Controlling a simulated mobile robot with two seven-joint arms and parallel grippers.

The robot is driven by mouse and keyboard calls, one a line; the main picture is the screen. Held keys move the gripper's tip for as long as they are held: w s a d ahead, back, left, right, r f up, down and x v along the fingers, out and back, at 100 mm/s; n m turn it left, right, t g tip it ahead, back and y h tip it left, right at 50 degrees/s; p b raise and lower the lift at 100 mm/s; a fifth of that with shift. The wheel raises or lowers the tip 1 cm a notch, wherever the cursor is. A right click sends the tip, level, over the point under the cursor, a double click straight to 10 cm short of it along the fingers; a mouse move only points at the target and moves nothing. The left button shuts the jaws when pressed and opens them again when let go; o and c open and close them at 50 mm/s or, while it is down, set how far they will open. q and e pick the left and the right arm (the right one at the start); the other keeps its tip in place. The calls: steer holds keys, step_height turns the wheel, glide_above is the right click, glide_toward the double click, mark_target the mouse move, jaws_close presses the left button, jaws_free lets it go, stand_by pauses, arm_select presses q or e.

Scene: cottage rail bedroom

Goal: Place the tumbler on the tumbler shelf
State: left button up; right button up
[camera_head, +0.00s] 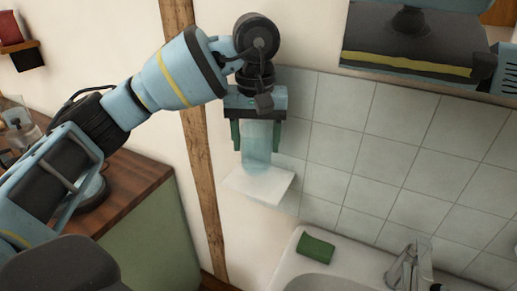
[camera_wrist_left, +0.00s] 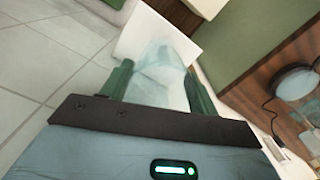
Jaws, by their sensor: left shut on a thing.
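My left gripper (camera_head: 258,140) is shut on a clear bluish tumbler (camera_head: 257,158), with one green finger on each side of it. The tumbler shelf (camera_head: 273,188) is a small white ledge on the wall beside the tiles. In the head view the tumbler's lower end overlaps the shelf; I cannot tell whether it touches. In the left wrist view the tumbler (camera_wrist_left: 163,75) sits between the green fingers (camera_wrist_left: 160,88), with the white shelf (camera_wrist_left: 135,38) behind its far end. My right gripper is not in view.
A white basin (camera_head: 340,262) with a green block (camera_head: 315,248) and a tap (camera_head: 402,268) is below right. A mirror (camera_head: 415,45) hangs at the upper right. A wooden post (camera_head: 197,140) runs left of the shelf. A wooden-topped green cabinet (camera_head: 150,235) stands at lower left.

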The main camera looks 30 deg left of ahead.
mark_target(259, 151)
arm_select(q)
steer(key=shift+w, duration=0.4)
steer(key=shift+w+f, duration=0.15)
steer(key=shift+f, duration=0.1)
step_height(259, 151, down, 3)
steer(key=shift+p, duration=0.3)
steer(key=shift+f, duration=0.2)
steer(key=o, duration=1.1)
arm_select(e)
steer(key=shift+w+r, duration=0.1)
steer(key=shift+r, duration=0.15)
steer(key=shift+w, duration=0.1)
